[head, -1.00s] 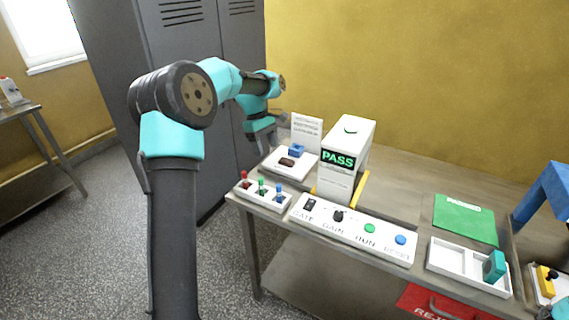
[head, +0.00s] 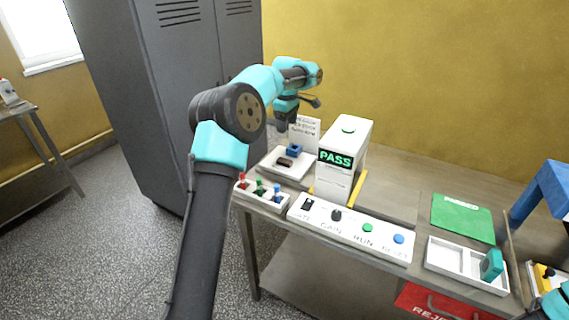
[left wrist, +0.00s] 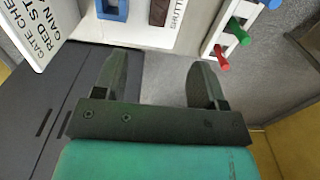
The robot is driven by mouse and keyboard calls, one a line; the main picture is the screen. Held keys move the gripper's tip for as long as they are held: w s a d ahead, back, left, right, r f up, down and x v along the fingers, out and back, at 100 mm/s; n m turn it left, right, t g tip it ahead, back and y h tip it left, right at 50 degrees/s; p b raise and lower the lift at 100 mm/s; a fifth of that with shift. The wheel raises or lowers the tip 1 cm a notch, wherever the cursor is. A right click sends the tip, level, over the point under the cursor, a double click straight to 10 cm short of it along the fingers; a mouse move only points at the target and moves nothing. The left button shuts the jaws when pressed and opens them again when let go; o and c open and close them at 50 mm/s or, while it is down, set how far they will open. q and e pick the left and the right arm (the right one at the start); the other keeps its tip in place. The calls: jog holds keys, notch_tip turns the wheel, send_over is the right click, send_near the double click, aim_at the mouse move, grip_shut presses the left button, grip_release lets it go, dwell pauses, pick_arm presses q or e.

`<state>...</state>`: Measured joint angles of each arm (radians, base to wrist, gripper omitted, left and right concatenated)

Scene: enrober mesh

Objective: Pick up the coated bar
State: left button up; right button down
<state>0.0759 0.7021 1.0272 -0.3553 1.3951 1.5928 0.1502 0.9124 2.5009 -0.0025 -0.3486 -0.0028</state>
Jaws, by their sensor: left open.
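The coated bar, a small dark brown block (head: 285,162), lies on a white tray (head: 270,168) at the table's far left, in front of a blue block (head: 294,149). In the left wrist view the brown bar (left wrist: 158,12) is at the top edge, partly cut off, beside the word SHUTTLE. My left gripper (head: 287,122) hangs above and behind the tray. In the left wrist view its two fingers (left wrist: 162,62) are apart with nothing between them. My right gripper is not in view; only a teal bit of my right arm shows at the lower right corner.
A white machine reading PASS (head: 341,160) stands right of the tray. A printed card (head: 305,132) stands behind it. Coloured pegs (head: 261,190) and a button panel (head: 350,228) line the front edge. A grey cabinet (head: 165,90) is at left.

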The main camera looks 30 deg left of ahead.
pick_arm(q)
send_over(288, 161)
jog(key=f, duration=1.1)
jog(key=shift+s+a, duration=0.2)
jog(key=shift+a, duration=0.1)
jog(key=shift+d+f, duration=0.15)
jog(key=shift+f, duration=1.15)
jog(key=shift+d+f, duration=0.1)
jog(key=shift+f, duration=1.15)
jog(key=shift+c, duration=0.3)
jog(key=c, duration=0.8)
